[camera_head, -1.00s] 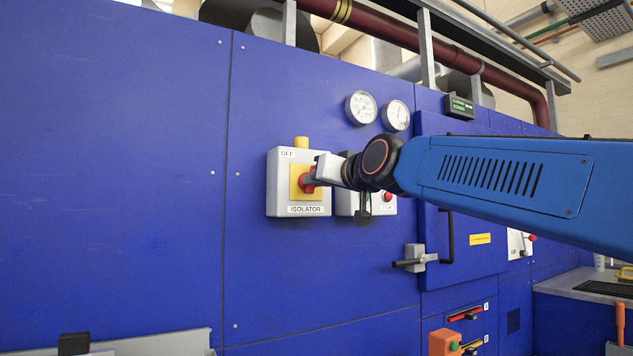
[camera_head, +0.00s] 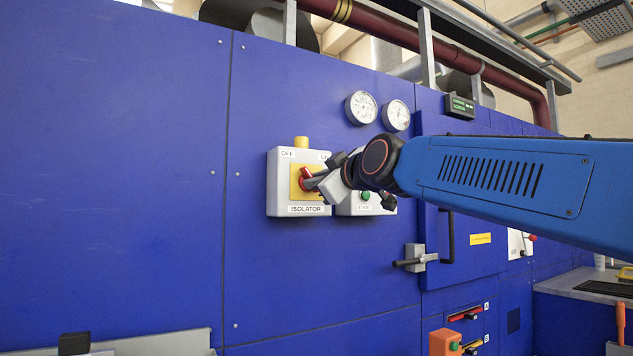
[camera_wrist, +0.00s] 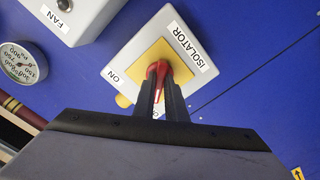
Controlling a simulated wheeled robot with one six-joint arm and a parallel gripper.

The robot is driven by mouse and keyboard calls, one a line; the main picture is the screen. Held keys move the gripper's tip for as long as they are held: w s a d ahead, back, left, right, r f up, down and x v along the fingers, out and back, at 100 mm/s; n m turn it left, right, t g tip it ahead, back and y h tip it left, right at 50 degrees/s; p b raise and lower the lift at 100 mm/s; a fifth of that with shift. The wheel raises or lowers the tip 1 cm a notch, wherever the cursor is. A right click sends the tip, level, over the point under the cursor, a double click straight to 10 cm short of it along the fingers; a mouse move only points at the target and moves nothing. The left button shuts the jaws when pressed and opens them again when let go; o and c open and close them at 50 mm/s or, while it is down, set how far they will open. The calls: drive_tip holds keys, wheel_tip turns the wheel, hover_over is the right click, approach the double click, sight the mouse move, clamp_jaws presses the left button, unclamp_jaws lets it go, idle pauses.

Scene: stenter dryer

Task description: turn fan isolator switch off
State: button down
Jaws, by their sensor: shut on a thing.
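The isolator switch is a light grey box (camera_head: 283,205) on the blue panel, with a yellow plate (camera_head: 312,196) and a red rotary handle (camera_head: 306,174). OFF is printed at its upper left, ON at its upper right and ISOLATOR below. My gripper (camera_head: 315,182) reaches in from the right, tilted, and is shut on the red handle. In the wrist view, both dark fingers of my gripper (camera_wrist: 163,92) hold the handle (camera_wrist: 157,72) from either side over the yellow plate (camera_wrist: 146,62). The fingers partly cover the OFF label and part of the handle, so its exact angle is unclear.
A second grey box (camera_head: 366,208) with a green button stands close right of the isolator; it is labelled FAN in the wrist view (camera_wrist: 92,15). Two gauges (camera_head: 361,108) sit above. A door latch (camera_head: 415,258) is lower right. The panel left of the isolator is clear.

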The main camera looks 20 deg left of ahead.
drive_tip(key=shift+n, duration=0.7)
drive_tip(key=c, duration=1.8)
unclamp_jaws()
drive_tip(key=v, duration=1.7)
drive_tip(key=shift+d, duration=0.25)
drive_tip(key=shift+s, duration=0.15)
